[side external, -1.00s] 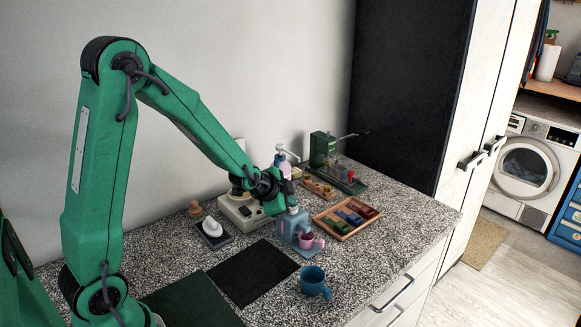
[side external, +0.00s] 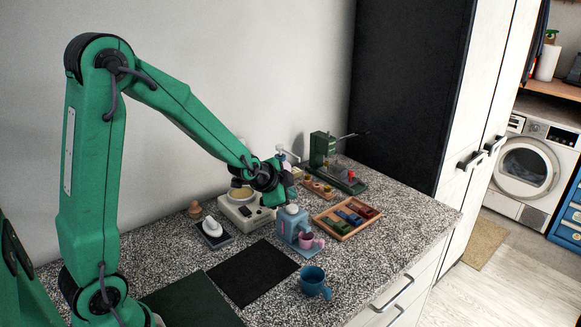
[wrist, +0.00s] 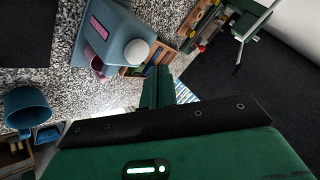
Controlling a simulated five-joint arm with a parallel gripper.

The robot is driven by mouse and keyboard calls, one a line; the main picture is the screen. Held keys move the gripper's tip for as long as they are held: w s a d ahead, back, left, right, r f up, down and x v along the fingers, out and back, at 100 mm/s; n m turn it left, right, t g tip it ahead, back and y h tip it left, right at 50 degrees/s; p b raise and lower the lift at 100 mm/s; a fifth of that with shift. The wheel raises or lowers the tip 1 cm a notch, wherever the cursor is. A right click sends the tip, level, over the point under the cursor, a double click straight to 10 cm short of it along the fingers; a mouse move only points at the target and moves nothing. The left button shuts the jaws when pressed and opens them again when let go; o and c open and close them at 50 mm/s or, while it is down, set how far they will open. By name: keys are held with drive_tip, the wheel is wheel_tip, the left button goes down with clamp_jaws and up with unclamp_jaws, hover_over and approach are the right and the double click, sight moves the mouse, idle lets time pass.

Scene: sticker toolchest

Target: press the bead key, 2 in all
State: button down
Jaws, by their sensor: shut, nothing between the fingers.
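The blue-grey dispenser (side external: 285,225) stands on the granite counter with a round white key (side external: 292,209) on its top. The key also shows as a white dome in the wrist view (wrist: 137,51). A small pink cup (side external: 306,241) stands at the dispenser's front, and it is partly visible in the wrist view (wrist: 95,62). My gripper (side external: 287,193) is shut and empty, above the dispenser's top in the side view. In the wrist view its fingers (wrist: 158,84) are together, just beside the white key. I see no clear contact between them.
A blue mug (side external: 313,281) stands in front of the dispenser. A wooden tray with coloured blocks (side external: 325,224) is at its right. A cream machine (side external: 232,215) stands behind left, and a green press (side external: 322,150) at the back. A dark mat (side external: 245,275) lies at left.

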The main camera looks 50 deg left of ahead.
sight(289, 209)
drive_tip(key=shift+r, duration=2)
idle(1.2)
wheel_tip(289, 209, up, 4)
drive_tip(key=shift+a+f, duration=0.1)
drive_tip(key=shift+f, duration=0.2)
idle(0.4)
drive_tip(key=shift+f, duration=4.25)
drive_tip(key=shift+f, duration=0.4)
